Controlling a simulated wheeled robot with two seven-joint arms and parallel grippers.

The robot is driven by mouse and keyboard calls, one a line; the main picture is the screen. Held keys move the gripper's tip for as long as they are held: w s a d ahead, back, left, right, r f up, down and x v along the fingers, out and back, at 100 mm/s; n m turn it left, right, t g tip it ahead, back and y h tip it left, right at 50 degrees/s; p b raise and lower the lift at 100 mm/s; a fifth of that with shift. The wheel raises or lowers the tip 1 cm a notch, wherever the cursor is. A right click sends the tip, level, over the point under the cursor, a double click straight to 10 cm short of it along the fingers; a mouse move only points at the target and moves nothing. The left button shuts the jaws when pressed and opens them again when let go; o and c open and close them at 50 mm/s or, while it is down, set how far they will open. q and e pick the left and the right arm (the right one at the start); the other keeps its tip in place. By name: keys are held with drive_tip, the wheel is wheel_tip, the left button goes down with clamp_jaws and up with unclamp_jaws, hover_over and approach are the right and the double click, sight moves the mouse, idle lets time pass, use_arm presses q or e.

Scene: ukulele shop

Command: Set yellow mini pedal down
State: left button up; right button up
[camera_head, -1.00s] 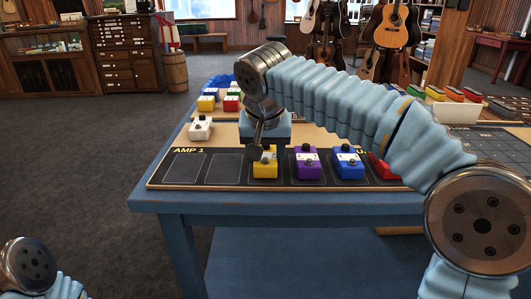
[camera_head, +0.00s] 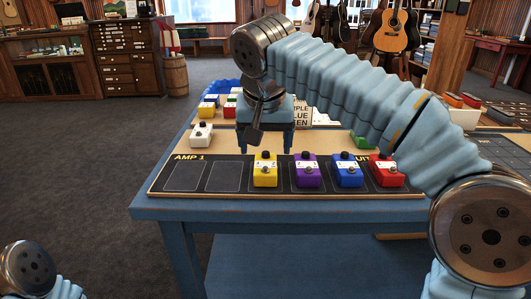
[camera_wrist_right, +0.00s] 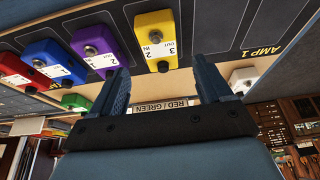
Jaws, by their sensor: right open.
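The yellow mini pedal (camera_head: 265,172) stands upright on the black marked strip (camera_head: 187,176), in line with a purple pedal (camera_head: 308,172), a blue pedal (camera_head: 347,173) and a red pedal (camera_head: 387,173). It also shows in the right wrist view (camera_wrist_right: 157,46), just beyond the fingertips. My right gripper (camera_head: 268,146) is above and behind it, apart from it. In the right wrist view its two fingers (camera_wrist_right: 163,86) are spread with nothing between them. My left gripper is out of view; only part of my left arm shows at the lower left.
Two empty outlined slots lie left of the yellow pedal by the AMP 1 label. A white pedal (camera_head: 202,134) and several coloured pedals stand farther back.

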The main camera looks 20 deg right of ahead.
drive_tip(key=p+v, duration=0.1)
drive_tip(key=v, duration=0.5)
drive_tip(key=shift+f, duration=0.1)
